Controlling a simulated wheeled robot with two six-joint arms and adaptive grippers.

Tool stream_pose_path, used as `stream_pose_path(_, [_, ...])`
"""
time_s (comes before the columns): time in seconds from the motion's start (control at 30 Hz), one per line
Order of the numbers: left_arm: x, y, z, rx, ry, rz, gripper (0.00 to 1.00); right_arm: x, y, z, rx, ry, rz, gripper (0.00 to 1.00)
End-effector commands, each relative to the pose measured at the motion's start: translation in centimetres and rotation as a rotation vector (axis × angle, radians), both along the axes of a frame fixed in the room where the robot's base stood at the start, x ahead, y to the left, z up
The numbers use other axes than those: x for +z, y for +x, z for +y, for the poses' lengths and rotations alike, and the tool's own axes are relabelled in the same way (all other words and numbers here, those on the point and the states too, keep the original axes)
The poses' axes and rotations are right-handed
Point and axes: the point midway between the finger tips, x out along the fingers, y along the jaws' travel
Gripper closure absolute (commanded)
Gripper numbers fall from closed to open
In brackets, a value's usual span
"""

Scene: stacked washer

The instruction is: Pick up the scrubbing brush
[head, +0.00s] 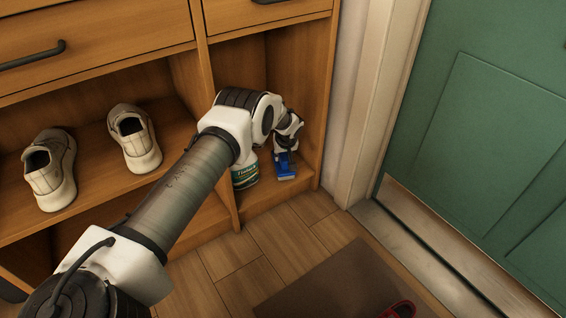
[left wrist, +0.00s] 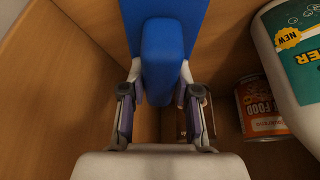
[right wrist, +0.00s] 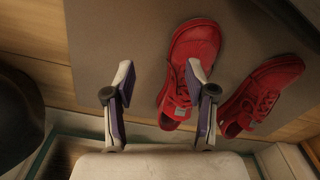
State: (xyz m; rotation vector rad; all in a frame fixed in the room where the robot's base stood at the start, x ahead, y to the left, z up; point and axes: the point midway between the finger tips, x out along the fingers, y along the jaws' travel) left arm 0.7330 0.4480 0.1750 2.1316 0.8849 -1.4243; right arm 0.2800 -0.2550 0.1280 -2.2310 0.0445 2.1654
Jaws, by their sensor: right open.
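The scrubbing brush is blue and shows in the head view (head: 285,166), low in the right compartment of the wooden cabinet. In the left wrist view the brush (left wrist: 162,45) has a thick blue block between the fingers. My left gripper (left wrist: 161,75) reaches down from above, with one finger against each side of this block. Its fingertips are partly hidden by the brush. I cannot tell whether the brush touches the compartment floor. My right gripper (right wrist: 160,75) is open and empty, above red shoes.
A green-labelled bottle (head: 245,172) stands just left of the brush. An orange can (left wrist: 259,108) is near the bottle. White shoes (head: 134,138) sit on the left shelf. Compartment walls are close around the left gripper. Red shoes (right wrist: 187,75) lie on a mat (right wrist: 120,30).

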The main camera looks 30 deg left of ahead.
Motion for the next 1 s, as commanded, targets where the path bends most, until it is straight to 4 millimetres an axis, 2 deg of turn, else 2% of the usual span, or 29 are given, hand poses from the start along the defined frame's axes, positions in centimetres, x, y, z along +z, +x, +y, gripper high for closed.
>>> stream_pose_path(0.33, [0.6, 0.0, 0.0, 0.0, 0.0, -0.001, 1.0, 0.3, 0.0, 0.0, 0.0, 0.0, 0.0, 0.44])
stream_pose_path(0.47, [2.1, 0.0, 0.0, 0.0, 0.0, -0.001, 1.0, 1.7, -0.3, 0.0, -0.004, 0.001, 0.007, 0.44])
stream_pose_path(0.63, [5.1, 0.0, 0.0, 0.0, 0.0, 0.0, 1.0, 4.4, -0.8, 0.1, -0.01, 0.004, 0.021, 0.44])
stream_pose_path(1.0, [5.7, -7.0, -4.7, -0.007, -0.002, 0.008, 1.0, 10.6, -1.1, 0.2, 0.004, 0.005, 0.031, 0.44])
